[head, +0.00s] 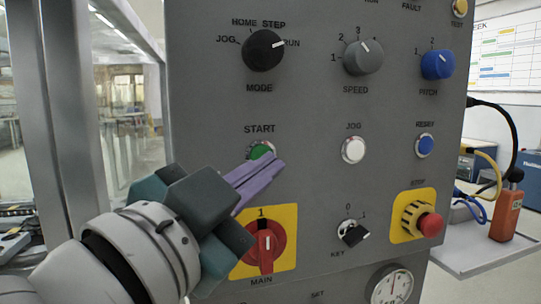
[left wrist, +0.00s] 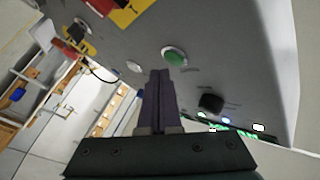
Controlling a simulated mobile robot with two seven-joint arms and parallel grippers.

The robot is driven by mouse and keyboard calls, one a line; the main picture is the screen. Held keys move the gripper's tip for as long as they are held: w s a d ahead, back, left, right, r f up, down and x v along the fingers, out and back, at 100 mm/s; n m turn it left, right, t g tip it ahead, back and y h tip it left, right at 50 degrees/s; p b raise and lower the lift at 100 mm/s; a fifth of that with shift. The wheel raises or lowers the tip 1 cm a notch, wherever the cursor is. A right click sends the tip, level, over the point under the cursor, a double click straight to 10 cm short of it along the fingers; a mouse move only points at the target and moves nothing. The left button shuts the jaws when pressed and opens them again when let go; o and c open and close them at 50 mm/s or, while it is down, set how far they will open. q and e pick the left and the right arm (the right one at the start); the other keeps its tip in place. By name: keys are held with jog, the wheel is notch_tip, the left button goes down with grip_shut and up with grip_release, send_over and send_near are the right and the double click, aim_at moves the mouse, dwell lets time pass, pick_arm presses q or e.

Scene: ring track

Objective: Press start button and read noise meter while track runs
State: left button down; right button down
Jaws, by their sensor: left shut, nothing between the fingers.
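The green start button (head: 261,151) sits on the grey control panel under the label START, partly covered by my fingertips in the head view. It shows whole in the left wrist view (left wrist: 174,57). My left gripper (head: 274,163) is shut and empty, its purple fingers pointing at the panel. In the left wrist view its fingertips (left wrist: 159,74) are just beside the button; I cannot tell whether they touch the panel. An orange handheld device with a black round top (head: 507,212), seemingly the noise meter, stands at the right; its reading is not visible. My right gripper is not in view.
The black mode knob (head: 263,51) points toward RUN. The red main switch (head: 264,246) is below my fingers. A white jog button (head: 353,150), blue reset button (head: 425,145), key switch (head: 353,234) and red stop button (head: 430,225) are to the right. A dial gauge (head: 394,286) is low down.

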pick_arm(q)
jog(key=shift+w, duration=0.1)
jog(key=shift+w+a, duration=0.1)
jog(key=shift+w, duration=0.2)
